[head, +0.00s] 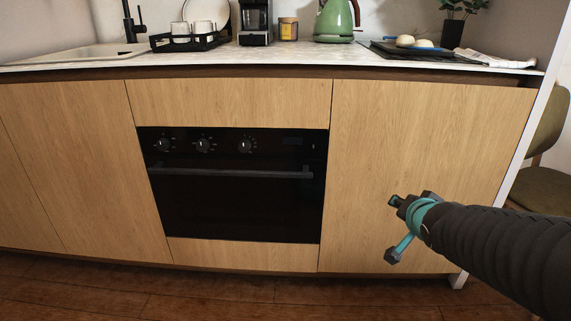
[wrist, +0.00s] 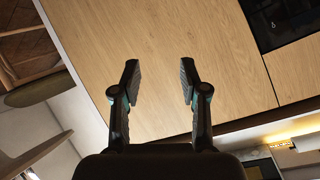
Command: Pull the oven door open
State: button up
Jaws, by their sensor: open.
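The black oven (head: 236,210) is built into the wooden cabinets left of centre in the head view. Its door is shut, with a horizontal bar handle (head: 231,173) across the top and several knobs above it. A corner of the oven (wrist: 285,20) shows at the upper right of the wrist view; the handle cannot be made out there. My gripper (head: 391,228) is open and empty, in front of the cabinet panel to the right of the oven, apart from the handle. In the wrist view my gripper's fingers (wrist: 159,80) are spread, with bare wood panel beyond them.
The countertop (head: 285,57) above holds a dish rack (head: 190,40), a coffee maker (head: 255,24), a jar (head: 288,29), a green kettle (head: 336,22) and a plant (head: 455,30). A chair (head: 545,160) stands at the far right. The floor (head: 230,296) before the oven looks clear.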

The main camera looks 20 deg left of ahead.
jog(key=w+a+y+p, duration=0.1)
jog(key=w+a+y, duration=0.2)
jog(key=w+a, duration=0.3)
jog(key=m+g+y+p, duration=0.2)
jog(key=g+y+p, duration=0.15)
jog(key=y, duration=0.75)
send_near(272, 176)
jog(key=shift+t, duration=0.45)
jog(key=x, duration=1.1)
jog(key=shift+s+a+f+p, duration=0.15)
jog(key=shift+a+p, duration=0.05)
jog(key=shift+p, duration=0.1)
grip_shut()
